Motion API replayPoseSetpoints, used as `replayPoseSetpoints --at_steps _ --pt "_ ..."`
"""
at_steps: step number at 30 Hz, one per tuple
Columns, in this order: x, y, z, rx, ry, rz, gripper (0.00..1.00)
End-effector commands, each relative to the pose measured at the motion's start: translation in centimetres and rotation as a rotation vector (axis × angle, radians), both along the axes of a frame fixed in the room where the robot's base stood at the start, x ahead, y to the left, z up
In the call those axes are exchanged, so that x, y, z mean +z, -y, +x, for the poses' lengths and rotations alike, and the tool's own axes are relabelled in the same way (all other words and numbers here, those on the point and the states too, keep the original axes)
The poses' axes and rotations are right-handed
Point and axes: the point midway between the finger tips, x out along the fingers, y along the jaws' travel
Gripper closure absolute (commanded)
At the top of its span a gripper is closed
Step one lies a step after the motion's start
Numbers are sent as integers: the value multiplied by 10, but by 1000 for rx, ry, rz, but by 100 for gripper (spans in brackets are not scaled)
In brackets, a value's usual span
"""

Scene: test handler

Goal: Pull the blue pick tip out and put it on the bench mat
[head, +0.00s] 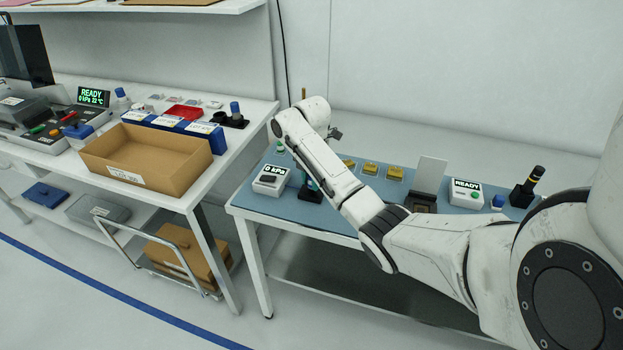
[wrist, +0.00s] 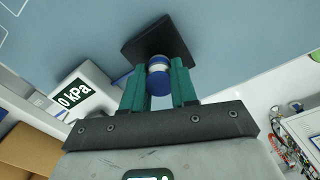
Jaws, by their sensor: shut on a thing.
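The blue pick tip (wrist: 160,84) is a short blue cylinder with a pale band, at the centre of the wrist view. My gripper (wrist: 159,72) has its two green fingers shut on it from either side. Beyond the tip is a black square block (wrist: 150,35); I cannot tell whether the tip is still seated in it. In the head view, my arm partly hides the gripper (head: 310,184) and the tip. The black block (head: 309,196) shows there on the blue bench mat (head: 275,205), near its left end.
A white box reading 0 kPa (head: 270,181) stands just left of the block. Gold pieces (head: 370,169), a READY box (head: 466,194) and a black holder (head: 523,193) stand farther right. A cardboard tray (head: 150,160) is on the left table. Mat is bare near the front left.

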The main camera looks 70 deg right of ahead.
Motion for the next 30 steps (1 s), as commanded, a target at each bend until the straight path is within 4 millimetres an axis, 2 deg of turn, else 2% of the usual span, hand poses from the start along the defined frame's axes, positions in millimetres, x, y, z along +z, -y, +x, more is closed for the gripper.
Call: replayPoseSetpoints --at_steps 7,20,30 --pt "2 0 0 0 0 0 100" --pt "20 0 0 1 0 0 100" --pt "20 0 0 0 0 0 100"
